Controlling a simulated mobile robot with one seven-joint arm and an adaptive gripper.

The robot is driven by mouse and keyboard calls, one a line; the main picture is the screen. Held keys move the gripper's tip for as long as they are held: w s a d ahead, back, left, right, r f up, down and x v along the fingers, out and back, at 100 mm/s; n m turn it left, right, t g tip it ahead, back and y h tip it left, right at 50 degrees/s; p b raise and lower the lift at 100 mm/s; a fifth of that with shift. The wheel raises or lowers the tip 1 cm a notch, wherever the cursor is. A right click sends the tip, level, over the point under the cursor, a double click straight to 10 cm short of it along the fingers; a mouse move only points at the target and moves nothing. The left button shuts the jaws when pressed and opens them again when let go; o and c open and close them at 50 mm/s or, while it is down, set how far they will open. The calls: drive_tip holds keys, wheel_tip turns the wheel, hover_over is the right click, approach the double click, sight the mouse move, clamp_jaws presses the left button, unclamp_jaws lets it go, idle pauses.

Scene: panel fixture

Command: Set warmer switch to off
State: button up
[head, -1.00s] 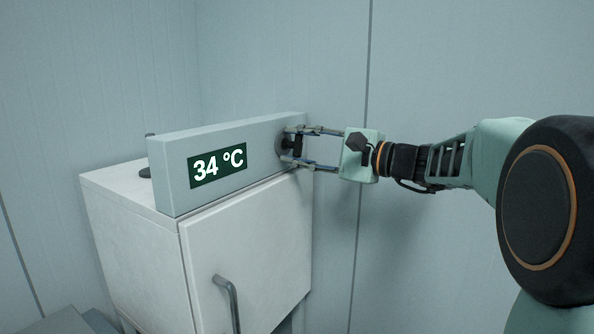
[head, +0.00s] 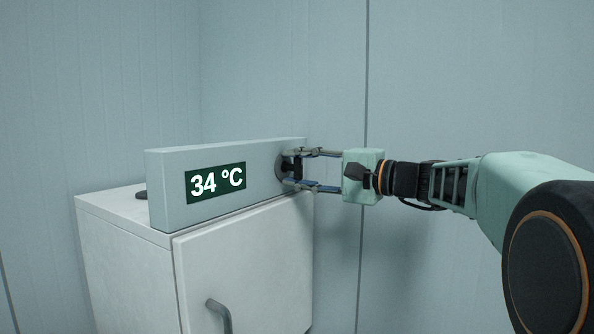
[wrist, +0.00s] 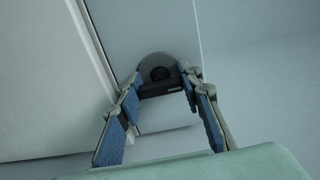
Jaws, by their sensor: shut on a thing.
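The warmer switch (head: 292,167) is a dark knob on a round base at the right end of the grey panel (head: 262,192). In the wrist view the switch (wrist: 160,89) shows as a black bar in front of a grey disc. My gripper (head: 296,169) is at the switch, one finger above and one below it. In the wrist view my gripper's blue-padded fingers (wrist: 160,92) are shut on the black bar's two ends. The panel's display (head: 216,183) reads 34 °C. Any position marks by the switch are too small or hidden to read.
The panel stands on a white cabinet (head: 130,235) whose door has a grey curved handle (head: 220,314). A pale wall (head: 480,80) is behind; the space right of the cabinet is clear.

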drive_tip(key=o, duration=1.2)
drive_tip(key=v, duration=1.2)
